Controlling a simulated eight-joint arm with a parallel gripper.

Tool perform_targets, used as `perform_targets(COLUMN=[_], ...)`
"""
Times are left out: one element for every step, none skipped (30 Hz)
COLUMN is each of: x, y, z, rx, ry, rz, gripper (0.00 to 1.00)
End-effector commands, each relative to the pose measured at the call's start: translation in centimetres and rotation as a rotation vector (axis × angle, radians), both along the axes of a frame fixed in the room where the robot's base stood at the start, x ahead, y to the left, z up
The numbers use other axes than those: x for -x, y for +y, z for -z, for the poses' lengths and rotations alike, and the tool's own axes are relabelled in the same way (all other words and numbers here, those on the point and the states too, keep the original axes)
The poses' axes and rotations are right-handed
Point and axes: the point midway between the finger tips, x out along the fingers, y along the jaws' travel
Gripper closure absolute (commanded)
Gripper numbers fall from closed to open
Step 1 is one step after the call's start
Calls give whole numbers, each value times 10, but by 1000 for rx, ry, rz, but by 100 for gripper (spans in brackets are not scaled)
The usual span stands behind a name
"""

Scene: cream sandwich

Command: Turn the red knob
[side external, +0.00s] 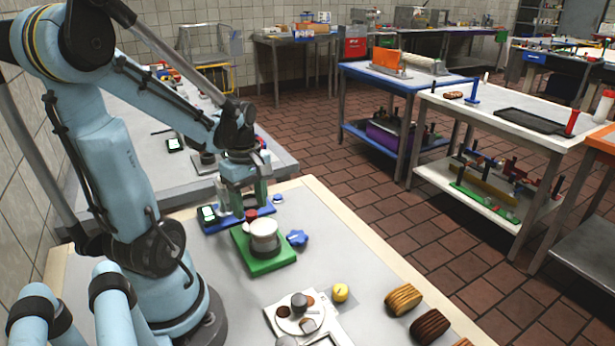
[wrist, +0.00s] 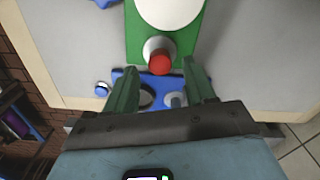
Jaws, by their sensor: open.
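The red knob (wrist: 159,65) sits on a pale round collar (wrist: 155,45) at the edge of the green base (wrist: 136,35) in the wrist view. In the side view the red knob (side external: 251,214) is small and partly hidden beside a white-topped pot (side external: 264,228) on the green base (side external: 262,264). My gripper (side external: 243,203) points down at the knob's side of the base. Its green fingers are apart and empty. In the wrist view my gripper (wrist: 161,70) has one finger on each side of the knob, with gaps; contact is not visible.
A blue star-shaped knob (side external: 297,238) sits right of the green base. A plate (side external: 300,318), a yellow piece (side external: 340,292) and cookies (side external: 403,299) lie nearer the front.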

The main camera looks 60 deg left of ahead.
Motion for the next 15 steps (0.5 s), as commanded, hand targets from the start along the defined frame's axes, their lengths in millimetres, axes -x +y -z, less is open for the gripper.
perform_targets(x=[1, 1, 0, 0, 0, 0, 1, 1, 0, 0, 0, 1, 1, 0, 0], y=[-1, 0, 0, 0, 0, 0, -1, -1, 0, 0, 0, 0, -1, 0, 0], z=[-6, -10, -15, -19, -22, -27, -31, -35, -41, -45, -48, -54, -58, -62, -68], rx=[0, 0, 0, 0, 0, 0, 0, 0, 0, 0, 0, 0, 0, 0, 0], ry=[0, 0, 0, 0, 0, 0, 0, 0, 0, 0, 0, 0, 0, 0, 0], rz=[0, 0, 0, 0, 0, 0, 0, 0, 0, 0, 0, 0, 0, 0, 0], gripper=[46, 46, 46, 46, 46, 46, 46, 46, 46, 46, 46, 46, 46, 46, 46])
